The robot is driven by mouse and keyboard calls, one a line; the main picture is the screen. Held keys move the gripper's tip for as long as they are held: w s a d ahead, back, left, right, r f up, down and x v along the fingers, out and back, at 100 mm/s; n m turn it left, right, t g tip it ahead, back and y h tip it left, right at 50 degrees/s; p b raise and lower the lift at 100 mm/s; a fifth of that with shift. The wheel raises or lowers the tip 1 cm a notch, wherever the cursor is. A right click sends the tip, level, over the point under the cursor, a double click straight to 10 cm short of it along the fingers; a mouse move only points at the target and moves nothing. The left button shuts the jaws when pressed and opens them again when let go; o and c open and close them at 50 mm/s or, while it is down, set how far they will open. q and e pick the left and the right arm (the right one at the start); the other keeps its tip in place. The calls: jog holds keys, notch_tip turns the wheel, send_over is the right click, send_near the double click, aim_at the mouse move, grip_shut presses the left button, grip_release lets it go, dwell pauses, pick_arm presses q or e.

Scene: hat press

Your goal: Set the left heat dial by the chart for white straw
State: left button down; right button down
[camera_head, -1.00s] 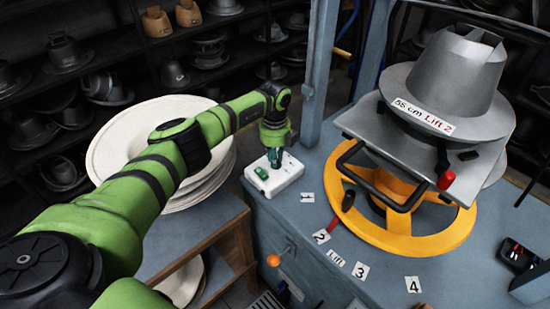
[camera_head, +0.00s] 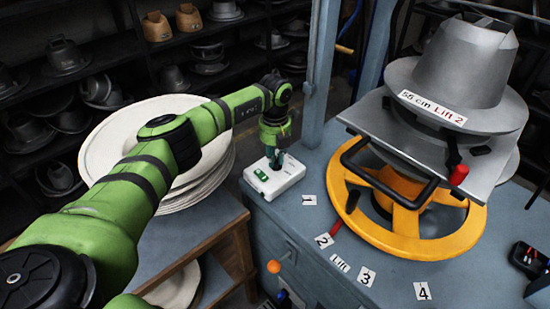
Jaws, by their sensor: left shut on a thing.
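A white control box (camera_head: 287,180) sits on the near left corner of the blue-grey bench. A small green switch (camera_head: 262,175) shows on its left part. My left gripper (camera_head: 275,160) points down onto the top of the box, with its fingers shut on the heat dial there. The dial is hidden by the fingers, so its setting cannot be read. No chart for white straw can be made out. My right gripper is not in view.
The press stands to the right, with a grey hat block (camera_head: 466,68) on a plate above a yellow wheel (camera_head: 425,245). Numbered tags lie around the wheel. Pale hats (camera_head: 110,140) are stacked on the left. An orange knob (camera_head: 274,266) sticks out from the bench front.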

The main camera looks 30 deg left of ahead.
pick_arm(q)
jog(key=shift+r, duration=0.1)
jog(key=c, duration=1.1)
grip_release()
jog(key=shift+c, duration=0.2)
notch_tip(320, 180, up, 12)
